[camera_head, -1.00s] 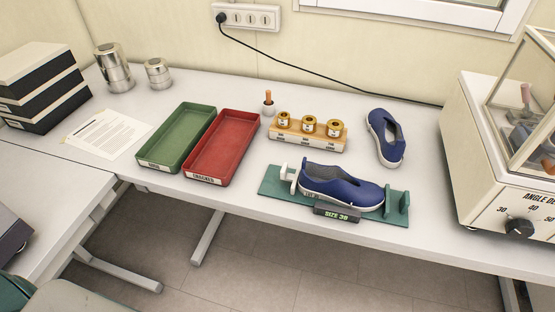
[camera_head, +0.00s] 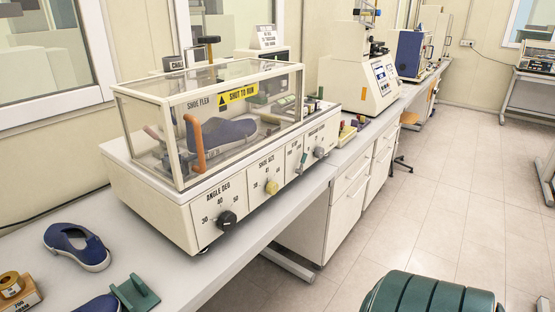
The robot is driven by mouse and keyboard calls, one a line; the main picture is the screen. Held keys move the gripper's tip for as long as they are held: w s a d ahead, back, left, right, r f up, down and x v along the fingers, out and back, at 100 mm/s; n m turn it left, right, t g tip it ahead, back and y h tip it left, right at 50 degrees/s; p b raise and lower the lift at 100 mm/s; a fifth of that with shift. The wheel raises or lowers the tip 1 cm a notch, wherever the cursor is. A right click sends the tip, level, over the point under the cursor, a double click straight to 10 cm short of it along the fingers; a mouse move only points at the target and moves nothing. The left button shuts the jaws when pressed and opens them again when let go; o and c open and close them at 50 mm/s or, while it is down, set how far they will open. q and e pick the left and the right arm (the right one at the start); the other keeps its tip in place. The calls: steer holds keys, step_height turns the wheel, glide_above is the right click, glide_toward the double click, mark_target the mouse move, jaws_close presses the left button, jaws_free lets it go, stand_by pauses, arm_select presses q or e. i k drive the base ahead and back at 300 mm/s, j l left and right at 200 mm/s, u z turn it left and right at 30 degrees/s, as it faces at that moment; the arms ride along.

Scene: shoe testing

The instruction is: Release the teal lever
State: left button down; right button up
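The shoe flex machine (camera_head: 215,175) stands on the bench, with a clear-walled cover (camera_head: 225,115) over it and a blue shoe (camera_head: 222,133) inside. An orange handle (camera_head: 194,145) rises at the cover's front. The front panel carries a black angle knob (camera_head: 227,219) and a yellow shoe size knob (camera_head: 271,187). A small teal piece (camera_head: 303,160) shows farther right on that panel and looks like the teal lever; its exact position is too small to tell. Neither of my grippers is in view.
At lower left are another blue shoe (camera_head: 77,246), a green stand (camera_head: 135,293) and the wooden jar block (camera_head: 17,291). A white machine (camera_head: 360,85) stands farther along the bench. Clear tiled floor (camera_head: 420,215) lies to the right.

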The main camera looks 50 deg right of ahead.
mark_target(299, 172)
steer(key=z, duration=1.9)
